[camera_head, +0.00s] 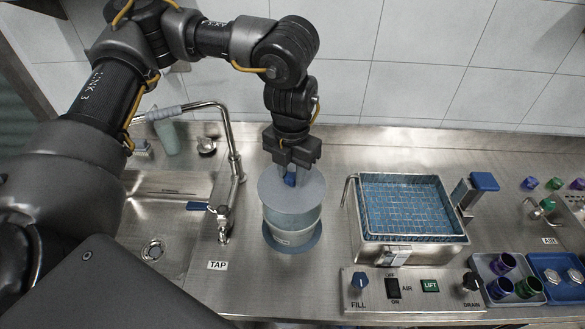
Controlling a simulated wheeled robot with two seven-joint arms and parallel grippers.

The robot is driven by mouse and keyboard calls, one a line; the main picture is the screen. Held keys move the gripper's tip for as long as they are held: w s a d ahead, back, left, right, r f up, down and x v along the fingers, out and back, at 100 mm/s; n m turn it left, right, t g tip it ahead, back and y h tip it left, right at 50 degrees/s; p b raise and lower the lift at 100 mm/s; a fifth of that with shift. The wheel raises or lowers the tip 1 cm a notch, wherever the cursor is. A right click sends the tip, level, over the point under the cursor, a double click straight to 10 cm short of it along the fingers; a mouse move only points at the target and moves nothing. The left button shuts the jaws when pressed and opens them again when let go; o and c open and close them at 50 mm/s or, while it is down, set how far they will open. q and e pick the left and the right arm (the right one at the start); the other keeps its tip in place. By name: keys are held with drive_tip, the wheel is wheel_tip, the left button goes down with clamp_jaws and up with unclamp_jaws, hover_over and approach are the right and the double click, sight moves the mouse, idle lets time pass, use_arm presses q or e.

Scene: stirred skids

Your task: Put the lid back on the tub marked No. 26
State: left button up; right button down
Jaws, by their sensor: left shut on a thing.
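My left gripper (290,170) points down and is shut on the blue knob of a round grey lid (305,196). The lid is about level, directly over a pale round tub (293,236), and covers most of the tub's mouth from this view. I cannot tell whether the lid touches the rim or hangs a little above it. The tub stands upright on a round blue mat (311,240). My right gripper is not in view.
A tall tap (233,165) and a sink (160,215) are left of the tub. A wire basket (400,205) over a blue-filled tank stands right. A control panel (415,293) is in front. Trays with coloured cups (505,265) lie far right. Bare steel separates tub and tank.

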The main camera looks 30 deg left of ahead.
sight(292, 190)
use_arm(q)
drive_tip(key=shift+f+b, duration=1.9)
drive_tip(key=shift+f, duration=0.3)
drive_tip(key=shift+f+b, duration=0.5)
drive_tip(key=shift+f, duration=0.35)
drive_tip(key=shift+f, duration=0.75)
idle(1.4)
